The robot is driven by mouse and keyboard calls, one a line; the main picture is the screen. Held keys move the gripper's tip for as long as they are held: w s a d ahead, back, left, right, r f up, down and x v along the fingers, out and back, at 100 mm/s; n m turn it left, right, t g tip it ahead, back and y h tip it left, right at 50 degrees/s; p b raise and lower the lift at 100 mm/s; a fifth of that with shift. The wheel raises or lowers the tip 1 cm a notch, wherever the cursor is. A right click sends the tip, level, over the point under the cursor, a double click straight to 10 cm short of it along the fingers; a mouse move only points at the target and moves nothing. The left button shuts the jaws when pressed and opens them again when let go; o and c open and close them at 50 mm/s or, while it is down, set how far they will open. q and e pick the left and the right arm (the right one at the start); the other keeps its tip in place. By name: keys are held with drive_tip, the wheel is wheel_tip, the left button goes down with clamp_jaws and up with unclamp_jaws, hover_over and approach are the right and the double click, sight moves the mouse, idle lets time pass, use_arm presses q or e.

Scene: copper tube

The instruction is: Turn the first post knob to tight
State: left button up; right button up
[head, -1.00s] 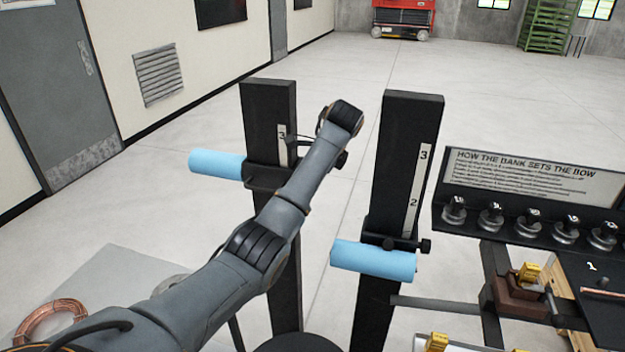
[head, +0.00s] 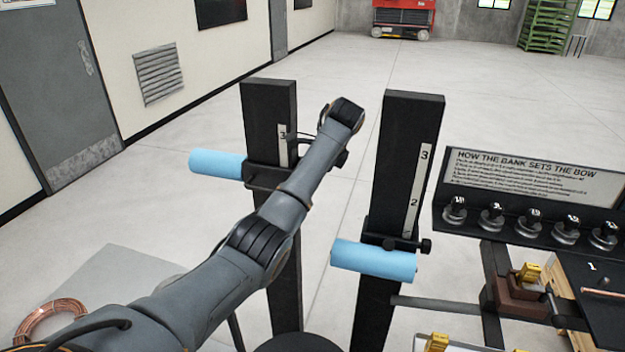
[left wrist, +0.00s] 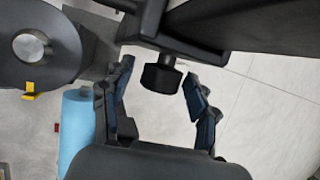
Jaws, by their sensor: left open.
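Two black posts stand in the head view, a left post (head: 268,110) and a right post (head: 408,130), each with a number scale and a sliding carriage bearing a light-blue roller, left (head: 217,163) and right (head: 373,261). My left arm crosses in front of the left post, and its hand is mostly hidden behind my wrist. In the left wrist view, a black knob (left wrist: 161,75) under a dark bracket lies between the spread fingers of my left gripper (left wrist: 162,96), with gaps on both sides. The right post's knob (head: 426,246) is clear of my arm. My right gripper is not in view.
A panel titled "HOW THE BANK SETS THE BOW" (head: 535,178) stands at the right above a row of dark weights (head: 533,222). A copper coil (head: 48,318) lies lower left. A blue roller (left wrist: 76,130) is close left of the gripper in the wrist view.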

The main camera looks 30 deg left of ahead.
use_arm(q)
drive_tip(key=shift+r, duration=0.1)
drive_tip(key=v, duration=0.7)
drive_tip(key=shift+s+d, duration=0.1)
idle(0.7)
